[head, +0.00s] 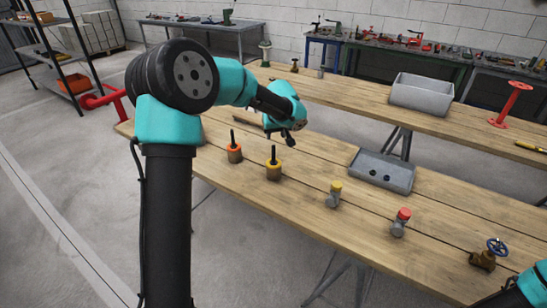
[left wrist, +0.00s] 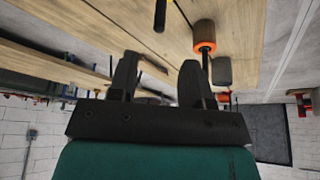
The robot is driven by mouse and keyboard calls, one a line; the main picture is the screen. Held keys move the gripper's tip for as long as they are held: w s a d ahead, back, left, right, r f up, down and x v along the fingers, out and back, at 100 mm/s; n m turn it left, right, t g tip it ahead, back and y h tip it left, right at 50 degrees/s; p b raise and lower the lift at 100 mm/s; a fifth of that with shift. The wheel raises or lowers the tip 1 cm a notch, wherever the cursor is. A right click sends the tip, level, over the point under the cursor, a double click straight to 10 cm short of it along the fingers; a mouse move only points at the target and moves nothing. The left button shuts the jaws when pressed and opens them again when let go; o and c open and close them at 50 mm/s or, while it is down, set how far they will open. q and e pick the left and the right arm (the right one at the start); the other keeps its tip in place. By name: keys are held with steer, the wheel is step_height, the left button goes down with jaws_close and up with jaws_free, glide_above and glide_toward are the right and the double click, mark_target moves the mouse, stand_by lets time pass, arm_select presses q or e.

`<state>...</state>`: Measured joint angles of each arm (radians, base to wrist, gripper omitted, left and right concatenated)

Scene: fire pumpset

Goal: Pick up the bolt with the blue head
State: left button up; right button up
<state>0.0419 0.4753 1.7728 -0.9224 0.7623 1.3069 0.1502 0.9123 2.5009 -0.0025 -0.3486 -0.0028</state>
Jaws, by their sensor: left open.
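I cannot make out a bolt with a blue head in either view. A brass valve (head: 484,260) with a blue handwheel (head: 497,245) stands at the right of the near table. My left gripper (head: 287,138) is above the table, beyond the orange-ringed piece (head: 234,152) and the yellow-ringed piece (head: 274,170). In the left wrist view my left gripper (left wrist: 158,78) has its fingers apart with nothing held between them. My right gripper is out of frame.
A grey tray (head: 402,181) with two dark round spots inside sits on the near table (head: 290,195). A grey bin (head: 422,95) and a red stand (head: 512,102) are on the table behind. The near table's middle has free room.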

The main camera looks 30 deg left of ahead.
mark_target(273, 150)
arm_select(q)
steer(key=x, duration=0.6)
steer(key=shift+w+a+f, duration=0.15)
steer(key=shift+f, duration=0.2)
steer(key=shift+x, duration=2.6)
steer(key=shift+c, duration=0.3)
jaws_close()
